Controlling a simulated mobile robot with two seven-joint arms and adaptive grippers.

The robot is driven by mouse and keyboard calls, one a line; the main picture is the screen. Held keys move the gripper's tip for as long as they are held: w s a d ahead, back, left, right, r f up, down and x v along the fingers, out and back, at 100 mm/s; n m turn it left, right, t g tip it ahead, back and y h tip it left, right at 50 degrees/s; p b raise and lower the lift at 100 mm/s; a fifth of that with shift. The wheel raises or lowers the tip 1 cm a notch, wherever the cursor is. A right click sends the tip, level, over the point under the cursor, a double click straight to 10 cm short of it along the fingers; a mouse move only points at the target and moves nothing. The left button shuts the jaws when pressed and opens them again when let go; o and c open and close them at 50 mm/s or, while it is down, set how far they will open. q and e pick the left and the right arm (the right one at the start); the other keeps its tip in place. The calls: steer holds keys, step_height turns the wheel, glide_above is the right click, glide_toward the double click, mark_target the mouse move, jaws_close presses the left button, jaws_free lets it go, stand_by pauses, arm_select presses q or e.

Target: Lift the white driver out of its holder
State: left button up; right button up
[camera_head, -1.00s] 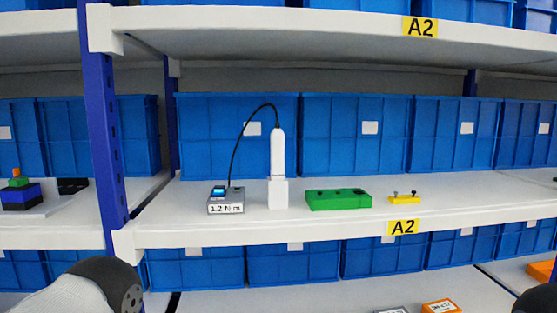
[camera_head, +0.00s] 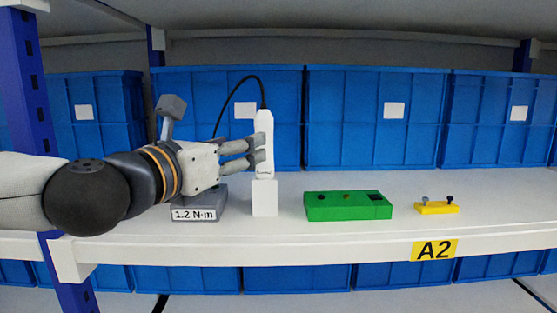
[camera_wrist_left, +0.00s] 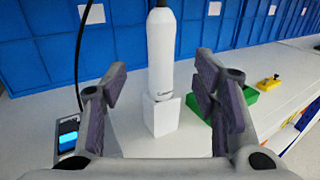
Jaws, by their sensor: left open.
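The white driver (camera_head: 264,145) stands upright in its white block holder (camera_head: 264,198) on the shelf, with a black cable rising from its top. My left gripper (camera_head: 262,149) comes in from the left at the height of the driver's body. In the left wrist view the driver (camera_wrist_left: 161,50) and holder (camera_wrist_left: 162,115) stand between the open fingers of the left gripper (camera_wrist_left: 160,92), with a clear gap on both sides. The fingers do not appear to touch the driver. My right gripper is not in view.
The grey controller box (camera_head: 198,207) labelled 1.2 N·m is partly hidden behind my left arm. A green block (camera_head: 348,206) and a yellow piece with two screws (camera_head: 437,208) lie to the right. Blue bins (camera_head: 375,118) line the back. The shelf's front strip is clear.

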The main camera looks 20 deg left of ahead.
mark_target(263, 120)
arm_select(q)
steer(key=x, duration=0.9)
steer(key=shift+w+d+b, duration=0.1)
steer(key=shift+w+b, duration=0.1)
steer(key=shift+b, duration=0.2)
jaws_close()
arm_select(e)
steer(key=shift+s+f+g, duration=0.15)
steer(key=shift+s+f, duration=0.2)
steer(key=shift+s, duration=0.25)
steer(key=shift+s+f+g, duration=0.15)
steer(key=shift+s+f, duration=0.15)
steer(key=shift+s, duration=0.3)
